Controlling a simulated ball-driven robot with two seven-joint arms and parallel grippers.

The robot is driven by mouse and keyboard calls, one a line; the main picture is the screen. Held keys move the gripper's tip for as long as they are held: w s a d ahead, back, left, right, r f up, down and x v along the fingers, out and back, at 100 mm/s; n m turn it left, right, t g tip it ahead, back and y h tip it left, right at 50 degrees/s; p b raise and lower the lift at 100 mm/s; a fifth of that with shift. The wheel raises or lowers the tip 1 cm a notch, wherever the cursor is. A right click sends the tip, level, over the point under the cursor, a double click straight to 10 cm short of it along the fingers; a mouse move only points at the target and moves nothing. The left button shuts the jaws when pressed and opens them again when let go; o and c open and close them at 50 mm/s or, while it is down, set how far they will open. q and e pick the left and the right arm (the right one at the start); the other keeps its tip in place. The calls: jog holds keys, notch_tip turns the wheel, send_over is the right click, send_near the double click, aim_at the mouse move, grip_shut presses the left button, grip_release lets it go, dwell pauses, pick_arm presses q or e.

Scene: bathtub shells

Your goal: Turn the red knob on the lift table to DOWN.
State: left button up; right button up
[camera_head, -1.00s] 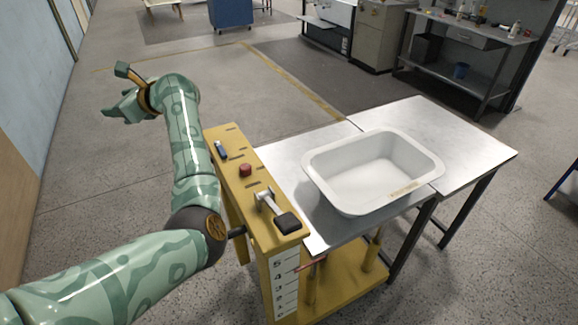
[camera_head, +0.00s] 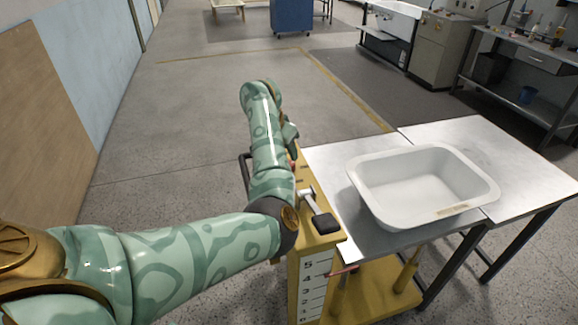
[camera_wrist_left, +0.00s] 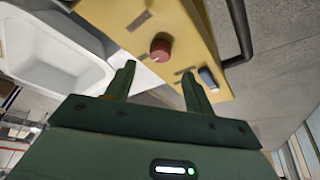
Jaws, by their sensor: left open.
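The red knob (camera_wrist_left: 161,48) sits on the yellow control panel of the lift table; it shows in the left wrist view just beyond my fingertips. A pale pointer mark shows on its face, but the labels around it are too small to read. My left gripper (camera_wrist_left: 158,78) is open, its two fingers either side of the line to the knob, with nothing between them. The lift table (camera_head: 340,165) has a metal top. My right gripper is not in view.
A lever with a black grip (camera_head: 325,223) is at the panel's near end. A white tub (camera_head: 420,212) rests on the metal tops. A dark rail (camera_wrist_left: 240,30) runs along the panel's outer side.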

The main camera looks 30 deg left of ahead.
pick_arm(q)
jog(key=b+x, duration=0.1)
jog(key=x, duration=0.6)
jog(key=shift+b, duration=0.35)
jog(key=c, duration=1)
